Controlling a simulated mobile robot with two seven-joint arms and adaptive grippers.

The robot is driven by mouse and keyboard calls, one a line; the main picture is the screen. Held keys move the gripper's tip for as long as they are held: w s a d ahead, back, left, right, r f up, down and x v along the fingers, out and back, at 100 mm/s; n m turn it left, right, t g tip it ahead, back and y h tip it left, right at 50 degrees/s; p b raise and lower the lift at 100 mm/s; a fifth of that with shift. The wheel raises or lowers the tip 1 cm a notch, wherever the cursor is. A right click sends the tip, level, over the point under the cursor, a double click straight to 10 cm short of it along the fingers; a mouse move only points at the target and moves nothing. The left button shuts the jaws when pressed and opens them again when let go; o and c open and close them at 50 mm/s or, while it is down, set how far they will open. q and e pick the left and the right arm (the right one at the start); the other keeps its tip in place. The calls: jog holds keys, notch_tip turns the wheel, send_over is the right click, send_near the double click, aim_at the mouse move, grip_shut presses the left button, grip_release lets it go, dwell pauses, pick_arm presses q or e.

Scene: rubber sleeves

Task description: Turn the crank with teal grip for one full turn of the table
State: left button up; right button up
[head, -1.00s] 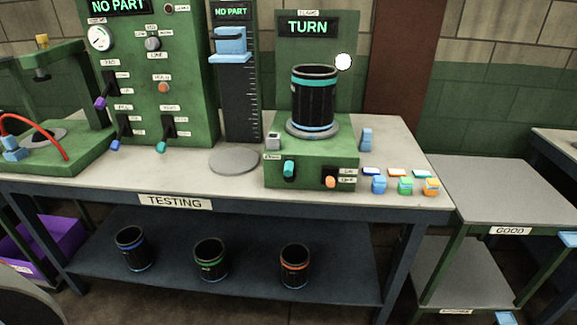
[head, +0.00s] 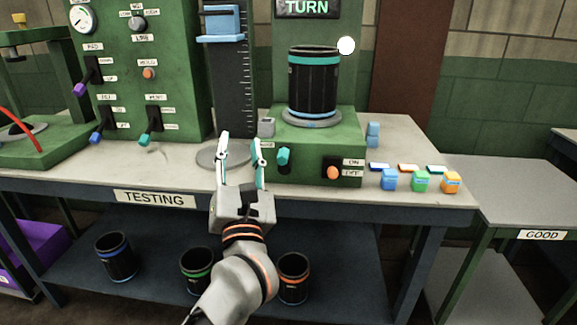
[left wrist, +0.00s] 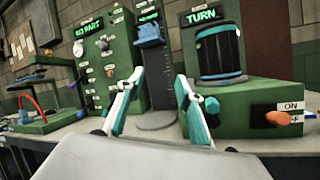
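The crank's teal grip (head: 283,156) sticks out of the front of the green turntable box (head: 310,140); it also shows in the left wrist view (left wrist: 211,105). The display above reads "TURN" (head: 306,8). My left gripper (head: 241,142) is open and empty, in front of the bench and just left of the teal grip, apart from it. In the left wrist view its right finger is close to the grip's left side. My right gripper is out of view.
An orange switch knob (head: 333,172) marked ON and OFF sits right of the crank. Several small coloured blocks (head: 420,181) stand at the bench's right end. A grey disc (head: 215,157) lies left of the box. Black sleeves (head: 116,257) stand on the lower shelf.

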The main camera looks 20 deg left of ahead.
aim_at(284, 154)
pick_arm(q)
jog(key=w+d+f+n+h+b, duration=0.1)
jog(key=f+h, duration=0.1)
jog(key=w+d+f+n+g+h, duration=0.1)
jog(key=w+d+f+h, duration=0.1)
jog(key=w+d+f+n+g+h+b, duration=0.1)
jog(key=w+d+f, duration=0.1)
jog(key=shift+w+d+f+n+h+b, duration=0.15)
jog(key=shift+f+n+h+b, duration=0.15)
jog(key=shift+h, duration=0.1)
jog(key=shift+w+d, duration=0.1)
jog(key=shift+d, duration=0.15)
jog(key=shift+w, duration=0.25)
jog(key=b+x, duration=0.1)
jog(key=x, duration=0.6)
jog(key=shift+w+f, duration=0.1)
jog(key=shift+f, duration=0.05)
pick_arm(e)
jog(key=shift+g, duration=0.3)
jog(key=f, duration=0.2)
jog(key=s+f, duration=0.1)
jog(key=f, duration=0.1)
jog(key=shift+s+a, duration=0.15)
pick_arm(q)
grip_shut()
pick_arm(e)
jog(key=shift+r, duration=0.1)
